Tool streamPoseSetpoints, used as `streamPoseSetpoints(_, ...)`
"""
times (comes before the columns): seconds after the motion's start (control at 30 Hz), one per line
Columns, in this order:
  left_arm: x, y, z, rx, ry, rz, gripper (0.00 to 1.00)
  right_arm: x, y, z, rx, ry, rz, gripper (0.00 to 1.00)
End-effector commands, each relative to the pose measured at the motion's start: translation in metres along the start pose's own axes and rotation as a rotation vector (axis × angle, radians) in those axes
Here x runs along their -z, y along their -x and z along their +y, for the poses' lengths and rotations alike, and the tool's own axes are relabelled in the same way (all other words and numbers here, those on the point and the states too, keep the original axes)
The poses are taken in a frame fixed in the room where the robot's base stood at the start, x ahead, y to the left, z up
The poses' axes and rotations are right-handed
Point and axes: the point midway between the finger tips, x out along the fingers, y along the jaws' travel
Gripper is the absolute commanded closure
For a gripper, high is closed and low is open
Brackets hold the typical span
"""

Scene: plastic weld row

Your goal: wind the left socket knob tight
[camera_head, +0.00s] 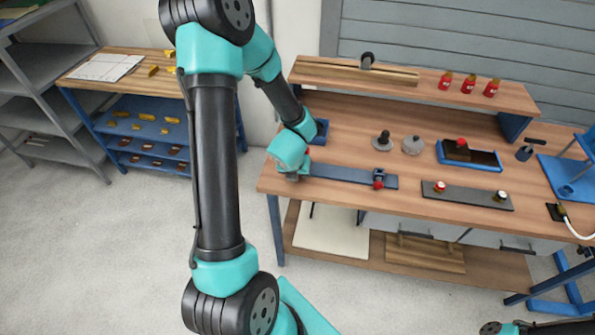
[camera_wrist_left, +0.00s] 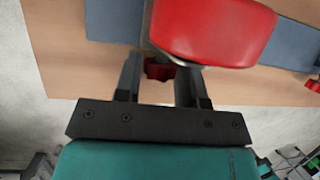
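A long blue-grey bar (camera_head: 345,173) lies along the front of the workbench. A red knob (camera_head: 378,183) stands at its right end, and a red knob also shows at the right edge of the left wrist view (camera_wrist_left: 313,86). My left gripper (camera_head: 295,174) is low over the bar's left end and hides most of it. In the left wrist view, a small dark red knob (camera_wrist_left: 158,70) sits between my open fingers, with a gap beside the left finger. A large red part (camera_wrist_left: 212,32) covers the right fingertip. My right gripper is out of view.
Red bottles (camera_head: 469,83) stand on the raised shelf. The front edge is close to the bar.

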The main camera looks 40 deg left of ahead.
Motion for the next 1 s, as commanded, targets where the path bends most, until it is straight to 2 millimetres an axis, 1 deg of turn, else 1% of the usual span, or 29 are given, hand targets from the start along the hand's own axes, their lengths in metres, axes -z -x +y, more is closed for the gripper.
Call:
streamPoseSetpoints(0.03,0.0,0.0,0.0,0.0,0.0,0.0,0.68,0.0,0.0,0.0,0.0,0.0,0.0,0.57)
streamPoseSetpoints(0.3,0.0,0.0001,0.0,0.0,0.0,0.0,0.93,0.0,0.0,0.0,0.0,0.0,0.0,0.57)
streamPoseSetpoints(0.47,-0.0002,-0.0001,-0.0002,-0.008,-0.004,-0.001,0.93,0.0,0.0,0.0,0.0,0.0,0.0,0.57)
streamPoseSetpoints(0.63,-0.0008,-0.0006,-0.0011,-0.06,-0.024,-0.005,0.93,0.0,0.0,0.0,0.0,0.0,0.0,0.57)
streamPoseSetpoints(1.0,0.0001,-0.0017,-0.0051,-0.288,-0.122,0.0,0.93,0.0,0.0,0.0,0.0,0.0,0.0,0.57)
